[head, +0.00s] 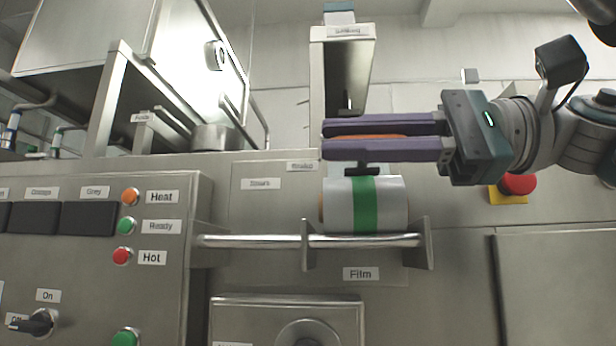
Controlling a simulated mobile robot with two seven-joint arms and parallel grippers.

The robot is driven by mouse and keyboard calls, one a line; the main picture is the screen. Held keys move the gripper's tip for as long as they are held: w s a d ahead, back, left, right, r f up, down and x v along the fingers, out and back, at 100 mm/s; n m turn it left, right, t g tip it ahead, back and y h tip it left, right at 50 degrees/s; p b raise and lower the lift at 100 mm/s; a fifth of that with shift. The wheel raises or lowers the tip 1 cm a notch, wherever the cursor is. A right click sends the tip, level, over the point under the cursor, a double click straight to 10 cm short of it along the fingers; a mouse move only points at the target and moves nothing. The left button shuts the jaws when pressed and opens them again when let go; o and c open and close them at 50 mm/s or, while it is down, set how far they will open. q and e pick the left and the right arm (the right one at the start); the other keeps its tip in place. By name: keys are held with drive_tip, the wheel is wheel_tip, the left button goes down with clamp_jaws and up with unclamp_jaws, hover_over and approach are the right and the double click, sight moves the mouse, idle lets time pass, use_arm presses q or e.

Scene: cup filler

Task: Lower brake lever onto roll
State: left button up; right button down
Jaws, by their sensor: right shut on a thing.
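The film roll (390,204), white with a green band, sits on a metal bar at the middle right, above the Film label. My right gripper (325,139), with long purple fingers pointing left, is just above the roll. It is shut on the brake lever, mostly hidden by the fingers. An orange strip shows between the fingers. The lever's dark foot (376,170) shows below them, close over the roll's top; I cannot tell whether it touches. My left gripper is not in view.
The metal roll holder (260,241) has upright end plates. A control panel (160,280) with lit buttons and a switch is at the left. A red emergency button (518,184) is right of the roll, below my right arm. A metal channel (317,85) stands behind the fingers.

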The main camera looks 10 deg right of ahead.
drive_tip(key=shift+w+f, duration=0.15)
drive_tip(key=shift+f, duration=0.35)
drive_tip(key=c, duration=0.9)
unclamp_jaws()
drive_tip(key=shift+r, duration=0.15)
drive_tip(key=shift+r, duration=0.1)
drive_tip(key=shift+r, duration=0.35)
wheel_tip(320, 180, up, 19)
drive_tip(key=p, duration=1.5)
drive_tip(key=shift+r+p, duration=0.1)
drive_tip(key=shift+p, duration=0.25)
drive_tip(key=shift+c, duration=0.3)
